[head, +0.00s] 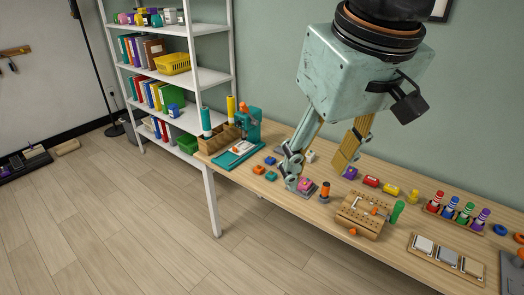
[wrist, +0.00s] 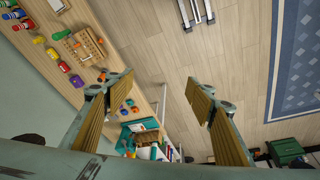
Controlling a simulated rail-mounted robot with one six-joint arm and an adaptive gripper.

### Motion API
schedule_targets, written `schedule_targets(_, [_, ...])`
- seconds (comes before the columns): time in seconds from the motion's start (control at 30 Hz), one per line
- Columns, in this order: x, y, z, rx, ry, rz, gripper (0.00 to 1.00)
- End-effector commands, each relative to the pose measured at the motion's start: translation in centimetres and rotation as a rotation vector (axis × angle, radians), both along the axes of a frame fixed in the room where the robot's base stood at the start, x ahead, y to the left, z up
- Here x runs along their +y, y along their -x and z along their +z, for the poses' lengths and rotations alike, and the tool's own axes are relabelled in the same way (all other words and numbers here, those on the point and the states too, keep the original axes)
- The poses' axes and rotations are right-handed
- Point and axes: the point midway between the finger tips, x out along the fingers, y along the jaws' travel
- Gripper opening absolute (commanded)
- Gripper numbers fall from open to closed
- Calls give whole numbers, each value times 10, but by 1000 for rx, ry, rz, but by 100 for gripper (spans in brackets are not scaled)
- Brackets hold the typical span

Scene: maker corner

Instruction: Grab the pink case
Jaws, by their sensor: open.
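A small pink case (head: 306,184) lies on the wooden workbench, just past the tip of my gripper's left finger in the head view, which partly covers it. I cannot tell whether they touch. I cannot make the case out in the wrist view. My gripper (head: 320,169) is open and empty, with its two ribbed fingers spread wide above the bench. In the wrist view my gripper (wrist: 164,85) also shows wide apart, with bench edge and floor between the fingers.
An orange-topped peg (head: 325,191) and a wooden pegboard (head: 362,214) stand right of the case. Small blue and orange blocks lie to its left, near a teal machine (head: 249,124). The bench's front edge is close.

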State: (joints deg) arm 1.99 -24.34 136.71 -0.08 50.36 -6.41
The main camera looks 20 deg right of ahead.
Motion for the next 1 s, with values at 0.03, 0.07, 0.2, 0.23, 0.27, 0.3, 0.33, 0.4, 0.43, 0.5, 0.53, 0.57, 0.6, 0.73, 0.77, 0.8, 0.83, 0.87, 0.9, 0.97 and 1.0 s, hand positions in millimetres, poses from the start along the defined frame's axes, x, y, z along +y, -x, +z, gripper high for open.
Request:
schedule_targets(0.03, [-2, -9, 1, 7, 2, 5, 50])
schedule_targets(0.07, [-2, -14, 1, 9, 5, 9, 50])
schedule_targets(0.2, [-7, -36, 3, 20, 12, 29, 50])
schedule_targets(0.23, [-8, -41, 3, 23, 14, 33, 50])
schedule_targets(0.27, [-9, -46, 3, 25, 16, 38, 50])
schedule_targets(0.3, [-10, -53, 3, 29, 18, 42, 50])
schedule_targets(0.33, [-11, -57, 3, 32, 19, 46, 50])
schedule_targets(0.4, [-14, -69, 3, 37, 23, 56, 50])
schedule_targets(0.43, [-15, -74, 2, 40, 24, 60, 50])
schedule_targets(0.5, [-18, -85, 2, 47, 27, 69, 50])
schedule_targets(0.53, [-19, -90, 1, 49, 29, 74, 50])
schedule_targets(0.57, [-20, -95, 1, 51, 31, 79, 50])
schedule_targets(0.6, [-21, -102, 0, 54, 32, 84, 50])
schedule_targets(0.73, [-27, -123, -3, 64, 38, 103, 50])
schedule_targets(0.77, [-28, -128, -4, 67, 39, 105, 50])
schedule_targets(0.8, [-30, -135, -5, 70, 41, 111, 50])
schedule_targets(0.83, [-31, -140, -6, 72, 43, 116, 50])
schedule_targets(0.87, [-33, -145, -7, 74, 43, 120, 50])
schedule_targets(0.9, [-35, -151, -9, 78, 45, 125, 50])
schedule_targets(0.97, [-38, -161, -11, 83, 47, 133, 50])
schedule_targets(1.0, [-40, -168, -13, 87, 49, 140, 50])
